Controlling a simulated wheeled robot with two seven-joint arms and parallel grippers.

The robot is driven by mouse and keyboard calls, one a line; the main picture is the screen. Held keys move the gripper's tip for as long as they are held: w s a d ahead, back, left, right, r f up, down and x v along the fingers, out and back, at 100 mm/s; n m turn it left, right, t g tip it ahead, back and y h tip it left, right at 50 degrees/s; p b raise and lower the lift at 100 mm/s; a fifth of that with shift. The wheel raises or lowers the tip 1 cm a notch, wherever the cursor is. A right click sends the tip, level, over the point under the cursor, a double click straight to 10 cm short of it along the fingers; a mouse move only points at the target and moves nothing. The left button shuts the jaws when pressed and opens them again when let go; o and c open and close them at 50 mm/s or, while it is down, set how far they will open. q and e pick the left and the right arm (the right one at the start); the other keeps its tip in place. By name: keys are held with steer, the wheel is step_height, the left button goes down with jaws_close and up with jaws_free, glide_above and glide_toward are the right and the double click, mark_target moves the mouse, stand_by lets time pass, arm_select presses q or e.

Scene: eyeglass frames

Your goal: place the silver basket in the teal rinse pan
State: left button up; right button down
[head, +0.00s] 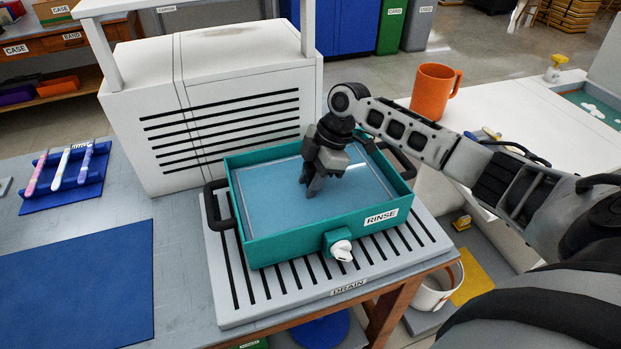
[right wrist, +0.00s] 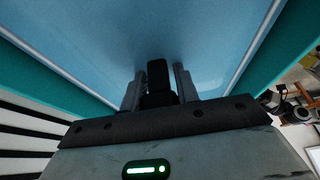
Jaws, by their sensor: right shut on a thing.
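The teal rinse pan (head: 290,240), labelled RINSE, stands on the slotted drain board (head: 235,295) and has dark side handles. A flat blue surface fills its inside. My right gripper (head: 313,190) points down inside the pan's outline, near its middle. In the right wrist view, its fingers (right wrist: 158,85) are shut on a dark upright piece (right wrist: 158,75), which looks like a handle. Thin pale lines run along the inside of the teal walls; I cannot tell whether they are the silver basket's rim. The basket's body is not clearly visible. My left gripper is not in view.
A white slotted cabinet (head: 215,120) stands close behind the pan. A white spigot (head: 341,250) sticks out at the pan's front. An orange mug (head: 435,93) stands on the white counter at the right. A blue mat (head: 75,285) lies at the left.

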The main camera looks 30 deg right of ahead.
steer(key=c, duration=1.1)
jaws_free()
steer(key=shift+o, duration=0.2)
steer(key=v, duration=1.2)
steer(key=shift+r+b, duration=0.2)
steer(key=shift+b, duration=0.25)
